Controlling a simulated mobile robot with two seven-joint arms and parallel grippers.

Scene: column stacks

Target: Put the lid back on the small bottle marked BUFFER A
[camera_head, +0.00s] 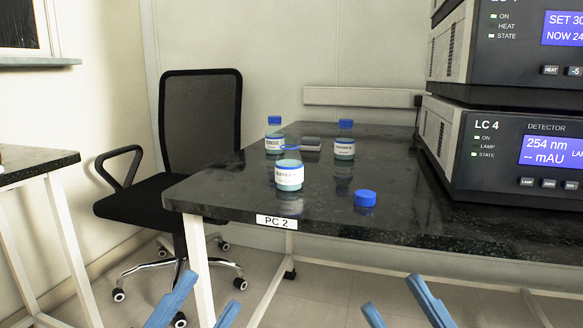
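A small bottle (289,176) with pale blue-green contents stands upright near the front of the dark bench, with no lid on it; its label seems to begin with "BUFFER", but the rest is too small to read surely. A loose blue lid (365,198) lies on the bench to its right, close to the front edge. My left gripper (211,290) is open and empty at the bottom of the view, below and left of the bottle. My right gripper (391,291) is open and empty, below the lid. Both are apart from the bench things.
Two blue-capped bottles stand behind, one at left (274,140) and one at right (344,141), with a small grey object (310,144) between them. Detector LC 4 (510,155) fills the bench's right. A black chair (200,120) stands left of the bench (230,200).

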